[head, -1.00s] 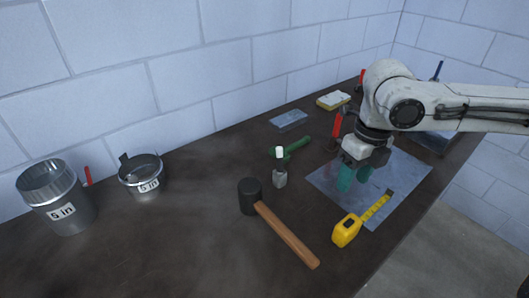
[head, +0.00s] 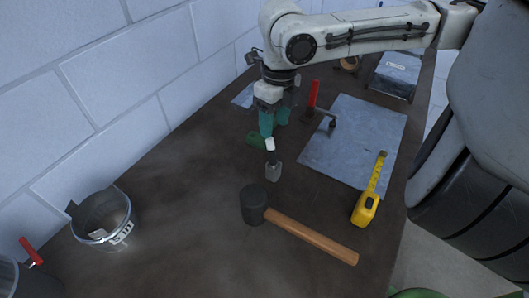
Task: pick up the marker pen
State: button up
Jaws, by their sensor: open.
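The marker pen (head: 271,156), with a white cap and dark barrel, stands roughly upright in a small grey block (head: 274,174) on the dark bench. My gripper (head: 274,123), with teal fingers, points down and is open, with nothing seen between the fingers. In the picture the fingertips are just above the pen's cap. I cannot tell how far behind or above the pen they are.
A green-handled tool (head: 254,140) lies just behind the pen. A black mallet (head: 300,232) lies in front. A red-handled clamp (head: 314,98), metal sheet (head: 345,140) and yellow tape measure (head: 366,208) are right.

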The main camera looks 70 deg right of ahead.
aim_at(271, 149)
jog(key=f, duration=1)
jog(key=shift+w+a, duration=0.25)
jog(key=shift+r, duration=0.1)
grip_shut()
